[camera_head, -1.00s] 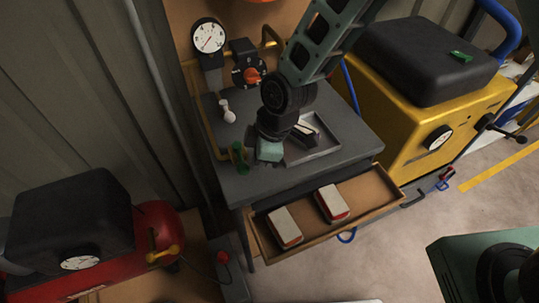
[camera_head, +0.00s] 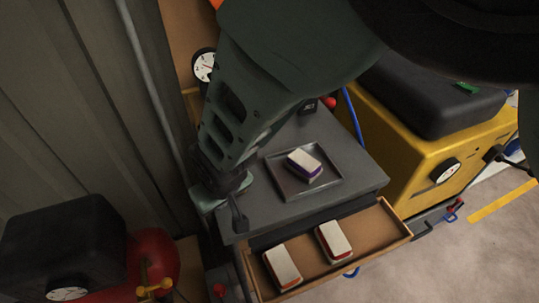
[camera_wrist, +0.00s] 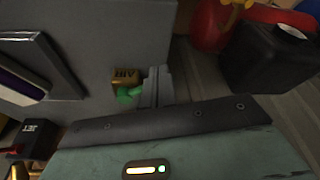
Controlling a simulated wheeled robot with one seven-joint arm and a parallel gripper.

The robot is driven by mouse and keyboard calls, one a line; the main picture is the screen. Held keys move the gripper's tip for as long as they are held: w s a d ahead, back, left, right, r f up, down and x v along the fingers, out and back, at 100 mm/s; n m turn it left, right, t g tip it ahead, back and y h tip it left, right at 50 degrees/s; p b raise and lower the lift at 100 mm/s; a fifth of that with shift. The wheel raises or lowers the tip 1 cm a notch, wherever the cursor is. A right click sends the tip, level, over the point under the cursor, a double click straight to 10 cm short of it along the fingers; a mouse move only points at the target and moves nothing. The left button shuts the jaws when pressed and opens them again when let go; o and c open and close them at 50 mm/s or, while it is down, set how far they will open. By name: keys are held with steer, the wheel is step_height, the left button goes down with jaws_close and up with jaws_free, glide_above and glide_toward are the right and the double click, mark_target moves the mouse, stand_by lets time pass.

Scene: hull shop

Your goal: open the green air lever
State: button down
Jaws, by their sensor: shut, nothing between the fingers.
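The green air lever (camera_wrist: 128,95) sits on a brass block (camera_wrist: 125,77) with dark lettering, near the bench edge in the wrist view. My gripper (camera_wrist: 157,86) is shut and empty, with its grey fingers right beside the lever; I cannot tell whether they touch it. In the head view my gripper (camera_head: 240,217) is low over the left part of the grey bench (camera_head: 290,208). The lever is hidden there behind my arm.
A tray (camera_head: 333,187) with a purple-and-white block (camera_head: 305,165) lies on the bench. Below, an open drawer (camera_head: 377,238) holds two red-and-white blocks. A red compressor (camera_head: 150,252) stands left, a yellow machine (camera_head: 415,165) right. A gauge (camera_head: 204,66) is partly covered by my arm.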

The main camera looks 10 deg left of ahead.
steer(key=shift+a+r+m+p, duration=0.1)
steer(key=shift+a+m+p, duration=0.2)
steer(key=shift+a+m, duration=0.45)
steer(key=shift+w+d, duration=0.1)
steer(key=shift+d, duration=0.1)
steer(key=shift+w+d, duration=0.45)
steer(key=shift+w, duration=0.2)
